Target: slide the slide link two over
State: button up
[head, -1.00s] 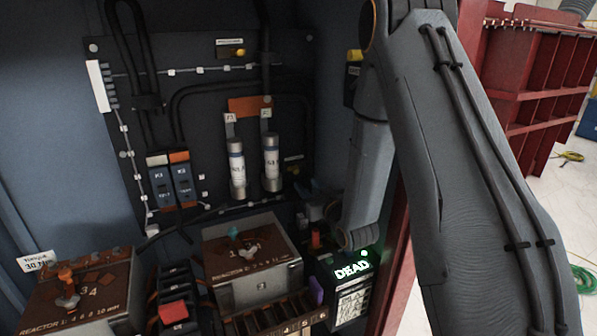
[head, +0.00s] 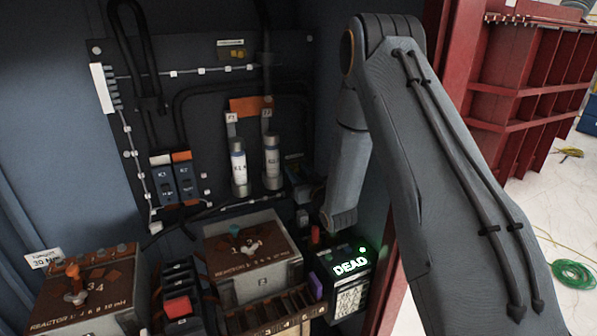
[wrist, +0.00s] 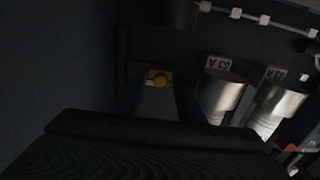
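A slide link with a yellow knob (wrist: 158,77) shows in the wrist view, on the dark panel beside the metal ends of two fuses. In the head view its label plate (head: 293,157) shows right of the fuses, with its knob hidden. Another slide link with a yellow knob (head: 237,54) is high on the panel. I cannot read which is number two. My gripper (head: 298,180) is mostly hidden in the head view, close to the lower link. Its dark body fills the bottom of the wrist view (wrist: 160,135). Its fingers are too dark to judge, as is contact.
Two cylindrical fuses (head: 239,170) (head: 271,160) stand just left of the lower link. Below are a reactor box (head: 250,258) and a tester reading DEAD (head: 350,265). A red frame (head: 445,40) stands right of the cabinet opening.

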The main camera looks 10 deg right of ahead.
grip_shut()
jog(key=d, duration=0.1)
jog(key=d+b, duration=0.1)
jog(key=d, duration=0.1)
jog(key=shift+w+d, duration=0.1)
jog(key=shift+w, duration=0.2)
grip_release()
jog(key=shift+d, duration=0.15)
